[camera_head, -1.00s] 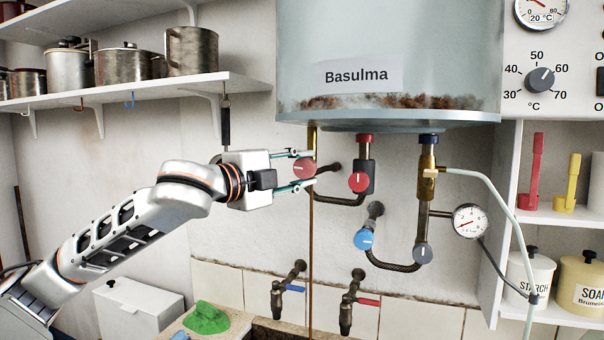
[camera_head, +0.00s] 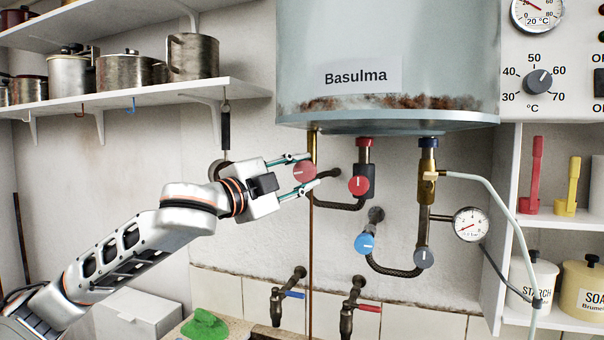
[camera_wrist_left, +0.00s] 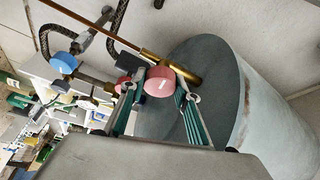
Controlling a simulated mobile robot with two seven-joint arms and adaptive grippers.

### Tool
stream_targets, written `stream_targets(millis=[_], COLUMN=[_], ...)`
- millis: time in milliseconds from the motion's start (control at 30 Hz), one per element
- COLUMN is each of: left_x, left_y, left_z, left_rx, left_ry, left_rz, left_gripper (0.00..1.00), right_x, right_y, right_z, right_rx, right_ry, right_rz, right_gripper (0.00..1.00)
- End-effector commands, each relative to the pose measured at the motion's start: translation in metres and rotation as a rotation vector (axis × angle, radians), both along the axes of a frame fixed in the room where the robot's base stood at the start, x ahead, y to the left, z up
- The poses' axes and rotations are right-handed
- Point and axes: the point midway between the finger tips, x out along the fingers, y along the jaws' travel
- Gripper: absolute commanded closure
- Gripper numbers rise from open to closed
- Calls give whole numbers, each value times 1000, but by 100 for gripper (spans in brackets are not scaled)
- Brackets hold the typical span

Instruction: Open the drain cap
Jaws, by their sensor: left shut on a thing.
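A red round cap (camera_head: 304,171) with a white mark sits on a brass fitting (camera_head: 312,143) under the left part of the boiler (camera_head: 390,60). My left gripper (camera_head: 305,170) is shut on this cap, one finger above it and one below, tilted up to the right. In the left wrist view the cap (camera_wrist_left: 160,82) lies between the two fingers. A thin brown line (camera_head: 310,260) runs straight down below the fitting; I cannot tell whether it is a pipe or a stream. My right gripper is not in view.
A second red knob (camera_head: 358,186), a blue knob (camera_head: 365,243) and a dark hose (camera_head: 340,206) are close to the right. A pressure gauge (camera_head: 472,224) is farther right. Two taps (camera_head: 352,305) are below. A shelf with pots (camera_head: 190,55) is upper left.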

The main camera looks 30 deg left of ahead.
Motion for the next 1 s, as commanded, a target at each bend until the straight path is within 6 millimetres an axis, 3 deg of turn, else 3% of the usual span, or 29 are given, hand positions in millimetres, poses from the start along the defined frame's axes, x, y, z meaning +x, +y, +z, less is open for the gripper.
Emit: stream_targets(millis=[67, 100, 133, 167, 567, 1000], left_x=[0, 0, 0, 0, -3, -51], left_y=[0, 0, 0, 0, 1, 7], left_z=[0, 0, 0, 0, 0, -9], left_rx=[0, 0, 0, 0, 2, 9], left_ry=[0, 0, 0, 0, 0, 4], left_rz=[1, 1, 1, 1, 1, 3], left_gripper=[90, 61, 54, 52, 52, 52], right_x=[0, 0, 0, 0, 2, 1], right_y=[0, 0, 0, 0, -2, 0], right_z=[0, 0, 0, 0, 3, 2], right_rx=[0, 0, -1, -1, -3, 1], right_ry=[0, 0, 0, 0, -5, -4], right_rz=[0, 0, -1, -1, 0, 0], right_gripper=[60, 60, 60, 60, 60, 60])
